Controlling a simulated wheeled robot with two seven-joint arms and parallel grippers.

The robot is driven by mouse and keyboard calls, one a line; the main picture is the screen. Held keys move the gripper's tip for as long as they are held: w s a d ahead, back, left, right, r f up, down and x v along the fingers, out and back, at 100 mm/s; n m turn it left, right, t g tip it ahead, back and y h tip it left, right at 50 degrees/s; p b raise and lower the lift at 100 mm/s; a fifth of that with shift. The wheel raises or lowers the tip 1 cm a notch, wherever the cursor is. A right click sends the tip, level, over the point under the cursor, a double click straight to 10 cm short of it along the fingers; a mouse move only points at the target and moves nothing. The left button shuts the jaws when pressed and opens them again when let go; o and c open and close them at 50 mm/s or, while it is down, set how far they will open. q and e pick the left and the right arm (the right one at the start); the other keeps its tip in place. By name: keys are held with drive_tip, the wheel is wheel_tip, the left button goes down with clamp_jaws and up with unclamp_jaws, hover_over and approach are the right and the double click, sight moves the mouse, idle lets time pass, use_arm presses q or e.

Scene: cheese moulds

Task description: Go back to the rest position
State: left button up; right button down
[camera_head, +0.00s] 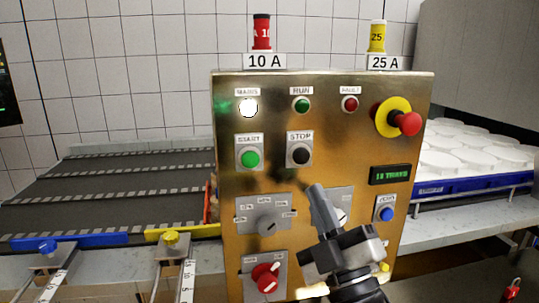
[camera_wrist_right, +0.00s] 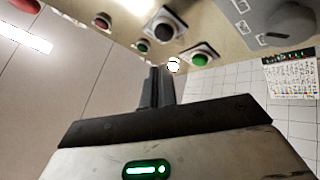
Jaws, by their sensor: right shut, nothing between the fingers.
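My right gripper (camera_head: 317,190) is shut and empty, pointing up in front of the brass control panel (camera_head: 342,140). It covers part of a selector plate and its knob in the lower right of the panel. In the right wrist view its two fingers (camera_wrist_right: 161,72) lie together, below a black button (camera_wrist_right: 166,26) and a green button (camera_wrist_right: 200,58). Nothing shows between them. I cannot tell from these frames whether the fingertips touch the panel; they look apart from it. My left gripper is in neither view.
The panel carries a lit white mains lamp (camera_head: 248,107), a green start button (camera_head: 250,158), a red emergency stop (camera_head: 407,123) and a red rotary switch (camera_head: 266,278). A conveyor (camera_head: 110,190) runs at left. A blue tray (camera_head: 440,190) with several white moulds stands at right.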

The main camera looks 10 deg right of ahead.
drive_tip(key=s+f+m+g+h, duration=0.1)
drive_tip(key=s+f+m+g, duration=0.2)
drive_tip(key=f, duration=0.9)
drive_tip(key=s+f+m+g+h, duration=0.15)
drive_tip(key=f+m+g, duration=0.35)
drive_tip(key=f, duration=0.7)
drive_tip(key=s+f+m+g, duration=0.3)
drive_tip(key=s+f+g, duration=0.4)
drive_tip(key=s+f, duration=0.5)
wheel_tip(320, 180, down, 2)
drive_tip(key=shift+d+f, duration=0.25)
drive_tip(key=shift+d, duration=0.1)
drive_tip(key=shift+w, duration=0.1)
